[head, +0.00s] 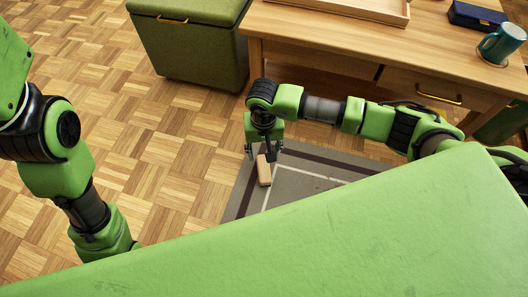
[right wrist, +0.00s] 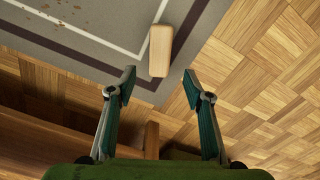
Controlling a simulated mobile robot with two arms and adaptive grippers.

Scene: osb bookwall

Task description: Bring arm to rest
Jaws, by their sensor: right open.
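My right gripper (head: 262,153) points down above a grey rug near the desk in the head view. In the right wrist view its two fingers (right wrist: 157,85) are spread apart with nothing between them. A small light wooden block (head: 264,171) lies on the rug just below the right gripper. The block also shows in the right wrist view (right wrist: 160,51), beyond the fingertips and apart from them. My left arm comes in at the left of the head view, but its gripper is hidden behind my green body.
The grey rug (head: 215,205) has dark and white stripes. A wooden desk (head: 330,38) stands behind my right arm, bearing a tray (head: 395,17), a blue case (head: 477,15) and a teal mug (head: 503,42). A green ottoman (head: 195,50) stands left of it. Parquet floor at left is clear.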

